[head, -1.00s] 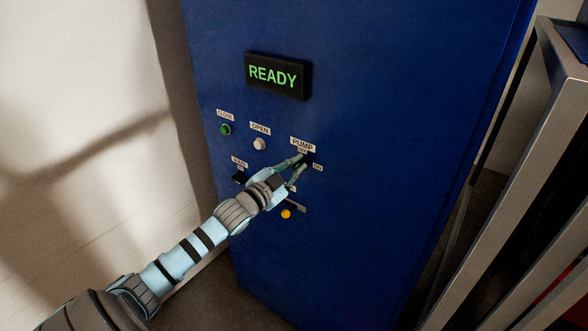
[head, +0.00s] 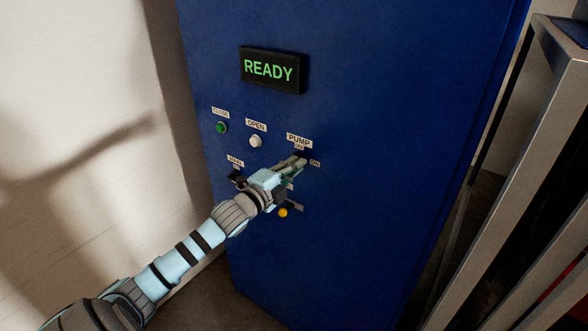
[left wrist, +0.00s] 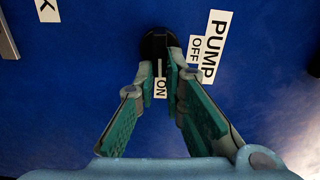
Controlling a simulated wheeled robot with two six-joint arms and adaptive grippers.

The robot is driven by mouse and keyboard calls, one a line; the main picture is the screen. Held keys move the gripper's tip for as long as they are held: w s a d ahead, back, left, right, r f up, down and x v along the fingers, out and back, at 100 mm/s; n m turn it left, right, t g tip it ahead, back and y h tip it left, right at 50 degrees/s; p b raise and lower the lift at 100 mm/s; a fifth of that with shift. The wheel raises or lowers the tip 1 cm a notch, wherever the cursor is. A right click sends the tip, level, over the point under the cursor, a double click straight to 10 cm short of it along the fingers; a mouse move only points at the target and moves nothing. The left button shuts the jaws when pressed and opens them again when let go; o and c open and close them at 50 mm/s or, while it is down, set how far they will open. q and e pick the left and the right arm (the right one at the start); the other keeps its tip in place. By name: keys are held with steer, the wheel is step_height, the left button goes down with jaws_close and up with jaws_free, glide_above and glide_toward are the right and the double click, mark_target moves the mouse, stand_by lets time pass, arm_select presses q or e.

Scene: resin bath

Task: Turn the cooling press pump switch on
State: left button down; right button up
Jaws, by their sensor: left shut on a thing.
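The pump switch is a black knob (left wrist: 154,46) on the blue press cabinet, below the PUMP label (head: 299,140). In the left wrist view a pale mark on the knob points toward the ON label (left wrist: 161,88), and the OFF label (left wrist: 195,48) lies off to its side. My left gripper (left wrist: 167,72) is shut on the knob, one finger on each side. In the head view the left gripper (head: 301,162) covers most of the knob, with ON just right of its fingertips. My right gripper is not in view.
A lit READY display (head: 272,69) is above. A green CLOSE button (head: 221,128), a white OPEN button (head: 255,142) and a black MAIN switch (head: 236,177) sit left. A yellow lamp (head: 283,212) is below my gripper. A metal frame (head: 500,170) stands at the right.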

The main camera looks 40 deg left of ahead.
arm_select(q)
steer(key=shift+m, duration=0.6)
steer(key=c, duration=1.7)
jaws_free()
steer(key=shift+w+a, duration=0.1)
steer(key=shift+a, duration=0.05)
steer(key=shift+f, duration=0.1)
steer(key=s, duration=0.7)
steer(key=shift+s, duration=0.25)
